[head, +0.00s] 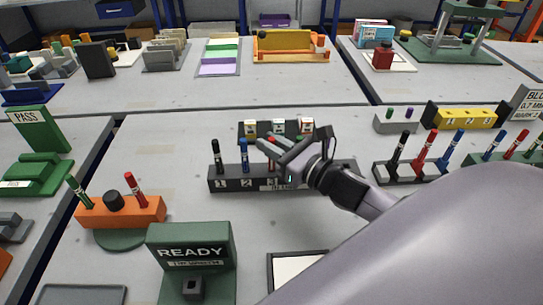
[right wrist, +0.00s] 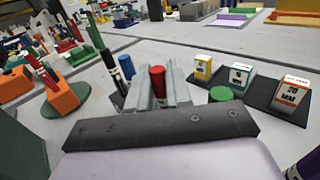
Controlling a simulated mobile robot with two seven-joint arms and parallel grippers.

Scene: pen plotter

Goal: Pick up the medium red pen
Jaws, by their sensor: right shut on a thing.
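A red pen (head: 271,148) stands at slot 3 of the black numbered rack (head: 222,183), right of a black pen (head: 216,154) and a blue pen (head: 243,154). My right gripper (head: 280,150) is shut on this red pen, which also shows between the two grey fingers in the right wrist view (right wrist: 157,78). The pen's lower part is hidden by the fingers, so I cannot tell whether it is still seated in the slot. My left gripper is not in view.
A green pen cap (right wrist: 220,94) is close right of the fingers. A black block with sample boxes (right wrist: 243,76) stands behind the rack. Other red pens stand in an orange holder (head: 115,212) at left and a black rack (head: 400,177) at right. A READY sign (head: 190,245) is in front.

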